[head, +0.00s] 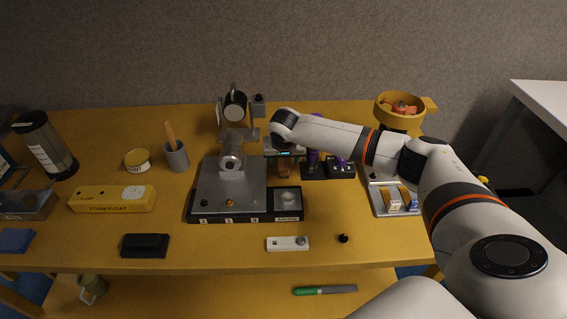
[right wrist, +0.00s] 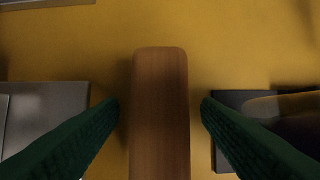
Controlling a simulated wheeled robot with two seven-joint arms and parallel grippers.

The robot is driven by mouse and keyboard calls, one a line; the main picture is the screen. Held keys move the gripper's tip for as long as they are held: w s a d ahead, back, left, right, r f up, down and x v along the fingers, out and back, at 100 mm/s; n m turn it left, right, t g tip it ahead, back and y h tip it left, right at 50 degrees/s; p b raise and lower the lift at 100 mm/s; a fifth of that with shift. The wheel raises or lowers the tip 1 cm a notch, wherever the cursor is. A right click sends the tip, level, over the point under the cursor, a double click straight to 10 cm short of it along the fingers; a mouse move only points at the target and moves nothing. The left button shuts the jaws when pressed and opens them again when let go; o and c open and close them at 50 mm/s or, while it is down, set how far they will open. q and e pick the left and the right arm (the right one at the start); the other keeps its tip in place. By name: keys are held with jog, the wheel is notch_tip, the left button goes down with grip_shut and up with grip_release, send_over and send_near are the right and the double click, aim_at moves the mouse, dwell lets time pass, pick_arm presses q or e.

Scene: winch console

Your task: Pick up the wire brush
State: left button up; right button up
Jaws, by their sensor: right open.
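A brown wooden bar with a rounded end, which looks like the handle of the wire brush (right wrist: 160,75), lies between the fingers of my right gripper (right wrist: 160,112) in the right wrist view. A gap shows on both sides, so the green-padded fingers are open around it and apart from it. No bristles show. In the head view my right gripper (head: 284,150) points down behind the grey console, and a small brown patch shows below it. My left gripper is not in view.
A black block with purple knobs (head: 340,168) is close on the right. A grey cup (head: 177,158) holds a wooden-handled tool.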

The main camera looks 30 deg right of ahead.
jog(key=shift+f+p, duration=0.3)
jog(key=shift+p, duration=0.05)
dwell(0.3)
jog(key=c, duration=1.1)
